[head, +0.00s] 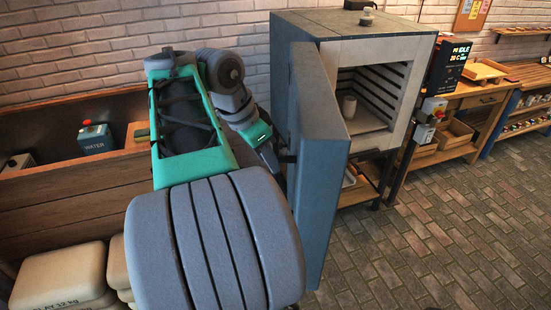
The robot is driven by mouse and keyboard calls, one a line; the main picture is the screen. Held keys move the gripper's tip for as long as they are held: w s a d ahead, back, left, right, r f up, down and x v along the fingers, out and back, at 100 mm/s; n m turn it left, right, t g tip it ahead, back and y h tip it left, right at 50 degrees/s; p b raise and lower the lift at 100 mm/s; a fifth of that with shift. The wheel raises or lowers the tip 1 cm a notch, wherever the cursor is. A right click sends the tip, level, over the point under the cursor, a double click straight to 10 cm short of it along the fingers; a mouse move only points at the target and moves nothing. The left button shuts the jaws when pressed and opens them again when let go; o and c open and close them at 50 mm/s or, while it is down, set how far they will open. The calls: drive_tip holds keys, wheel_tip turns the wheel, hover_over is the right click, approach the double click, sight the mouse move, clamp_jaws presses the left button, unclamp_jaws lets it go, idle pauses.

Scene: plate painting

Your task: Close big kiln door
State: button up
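The big kiln (375,48) stands against the brick wall, right of centre. Its thick blue-grey door (325,150) is swung wide open on the left side, so the pale ridged inside shows. My gripper (286,158) is small and dark here, close to the door's outer face and partly hidden by the wrist. I cannot tell whether it touches the door or whether its fingers are apart.
A control box with a lit display (452,62) and a wooden workbench (478,97) stand right of the kiln. A wooden counter (75,190) with a teal water box (96,138) is at left, with clay bags (62,275) below. The brick floor (440,240) at right is clear.

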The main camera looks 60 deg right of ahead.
drive_tip(key=b+x, duration=0.1)
drive_tip(key=x, duration=0.6)
drive_tip(key=shift+b, duration=0.3)
drive_tip(key=shift+a, duration=0.1)
clamp_jaws()
idle(0.8)
